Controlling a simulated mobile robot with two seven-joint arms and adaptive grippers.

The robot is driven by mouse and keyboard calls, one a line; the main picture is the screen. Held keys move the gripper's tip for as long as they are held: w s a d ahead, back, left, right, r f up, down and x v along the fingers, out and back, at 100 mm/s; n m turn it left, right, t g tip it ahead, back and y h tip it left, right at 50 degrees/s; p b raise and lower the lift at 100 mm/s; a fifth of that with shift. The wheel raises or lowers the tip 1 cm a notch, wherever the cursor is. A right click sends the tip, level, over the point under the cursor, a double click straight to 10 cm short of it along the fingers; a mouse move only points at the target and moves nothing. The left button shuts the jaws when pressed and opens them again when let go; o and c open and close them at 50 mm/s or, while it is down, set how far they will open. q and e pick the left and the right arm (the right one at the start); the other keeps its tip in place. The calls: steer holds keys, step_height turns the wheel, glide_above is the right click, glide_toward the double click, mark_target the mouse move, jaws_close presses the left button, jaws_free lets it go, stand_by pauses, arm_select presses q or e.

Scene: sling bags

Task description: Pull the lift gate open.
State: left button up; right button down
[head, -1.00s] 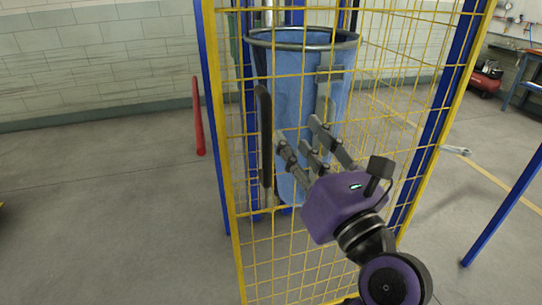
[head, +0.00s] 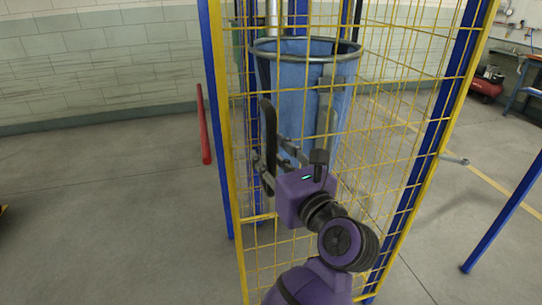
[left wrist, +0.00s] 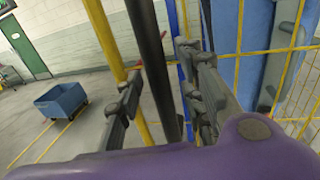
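The lift gate (head: 229,150) is a yellow frame with wire mesh and stands upright in front of me. A long black upright handle (head: 268,125) is on its left side. My left gripper (head: 270,163) is at the lower half of the handle. In the left wrist view the handle (left wrist: 152,60) runs between the two spread fingers of the left gripper (left wrist: 160,75). Gaps show between the handle and the fingers, so it is open around the handle. My right gripper is in neither view.
A blue bin-like sling bag (head: 305,80) with a metal rim hangs behind the mesh. A blue cart (left wrist: 61,101) is on the floor farther off.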

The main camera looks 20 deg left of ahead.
arm_select(q)
jaws_close()
stand_by(0.4)
